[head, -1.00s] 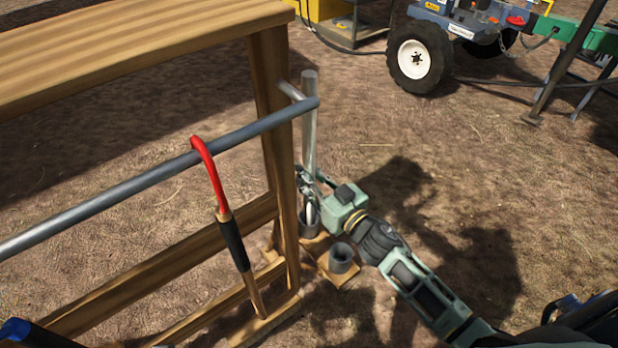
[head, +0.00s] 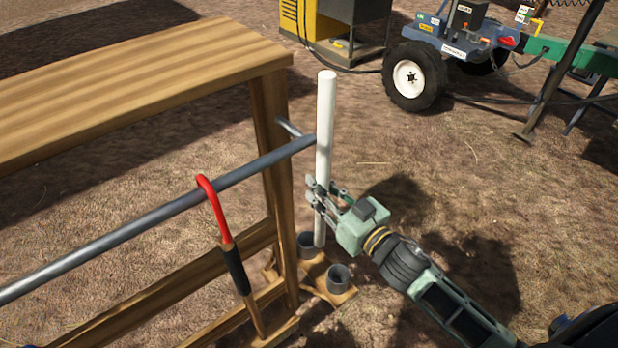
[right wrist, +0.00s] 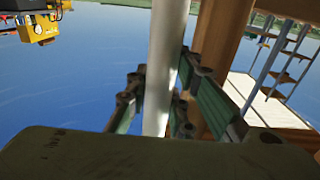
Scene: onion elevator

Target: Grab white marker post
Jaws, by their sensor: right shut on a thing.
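The white marker post (head: 325,120) stands nearly upright just right of the wooden table's end post in the head view. My right gripper (head: 322,193) is shut on its lower half. The post's lower end shows beside the back grey pipe socket (head: 306,243), seemingly clear of it. In the right wrist view, the white post (right wrist: 163,60) runs between the finger linkages of my right gripper (right wrist: 158,103). My left gripper is not in view.
A wooden table (head: 130,80) with a metal rail (head: 150,220) is at left. A red-hooked tool (head: 222,215) hangs on the rail. A second pipe socket (head: 338,278) stands on the wooden base. A wheeled cart (head: 445,60) is behind; open ground lies to the right.

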